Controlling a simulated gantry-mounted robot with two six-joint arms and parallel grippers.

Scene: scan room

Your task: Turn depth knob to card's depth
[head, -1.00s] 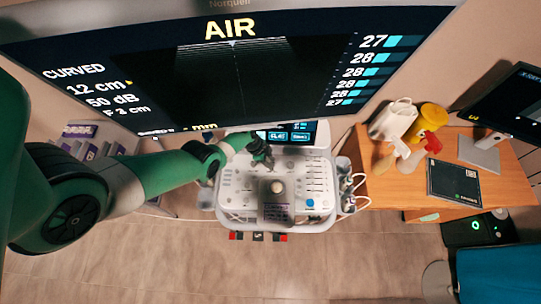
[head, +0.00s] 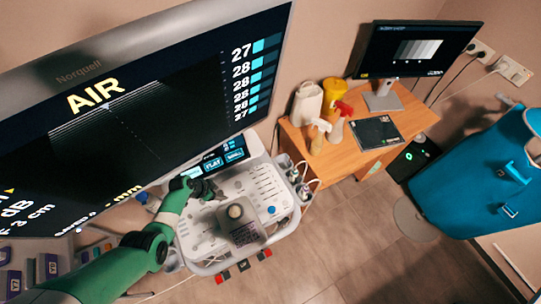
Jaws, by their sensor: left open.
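The ultrasound console (head: 275,190) stands below the large monitor, with sliders, buttons and a pale trackball (head: 235,211). My left gripper (head: 205,192) is open over the console's upper left corner, close to the panel. The depth knob cannot be made out; the gripper may cover it. The monitor (head: 110,130) reads "AIR", and its depth reading is cut off at the left edge. My right gripper is not in view.
A small touch screen (head: 216,161) stands behind the panel. Probes and cables (head: 300,180) hang at the console's right side.

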